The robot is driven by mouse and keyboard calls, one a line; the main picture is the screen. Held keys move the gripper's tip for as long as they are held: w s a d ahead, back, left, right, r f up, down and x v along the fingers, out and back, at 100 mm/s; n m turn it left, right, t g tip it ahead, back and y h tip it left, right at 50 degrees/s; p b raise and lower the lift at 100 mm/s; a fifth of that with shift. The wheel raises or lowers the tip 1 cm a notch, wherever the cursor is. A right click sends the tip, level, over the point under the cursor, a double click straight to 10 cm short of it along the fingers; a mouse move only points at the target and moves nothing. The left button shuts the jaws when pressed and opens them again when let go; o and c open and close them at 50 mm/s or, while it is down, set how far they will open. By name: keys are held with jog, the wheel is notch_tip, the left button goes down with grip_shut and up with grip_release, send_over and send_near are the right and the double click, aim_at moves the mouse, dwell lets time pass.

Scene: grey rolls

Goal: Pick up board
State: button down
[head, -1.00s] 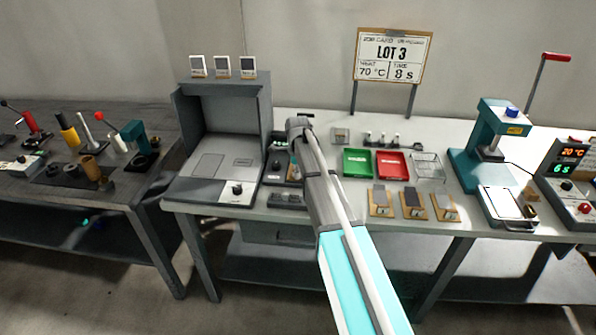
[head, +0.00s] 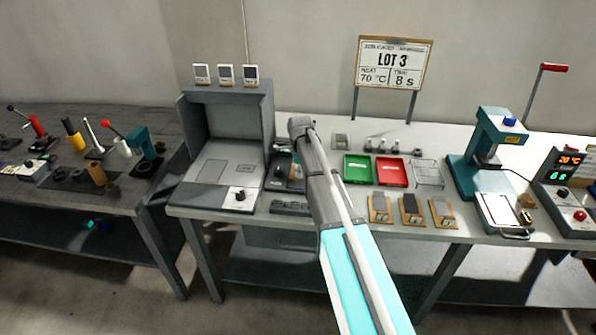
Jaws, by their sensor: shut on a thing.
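My arm reaches up from the bottom of the head view, with its wrist bending over the table between the grey booth and the green tray. The gripper fingers are hidden behind the arm, so what is between them does not show. Three small brown boards with grey strips lie in a row at the table's front edge: a left one (head: 380,208), a middle one (head: 411,209) and a right one (head: 442,211). I cannot tell which piece is the task's board. A dark tray with small parts is partly covered by my arm.
The grey booth (head: 225,150) stands left of my arm. A green tray (head: 357,168), a red tray (head: 391,171) and a wire rack (head: 427,174) lie to the right. Beyond are a teal press (head: 490,150) and a control box (head: 570,185). The LOT 3 sign (head: 393,63) stands behind.

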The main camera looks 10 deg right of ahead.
jog(key=s+r+p, duration=0.8)
jog(key=s+r, duration=0.1)
jog(key=s, duration=0.4)
jog(key=shift+d, duration=0.45)
jog(key=shift+s, duration=0.1)
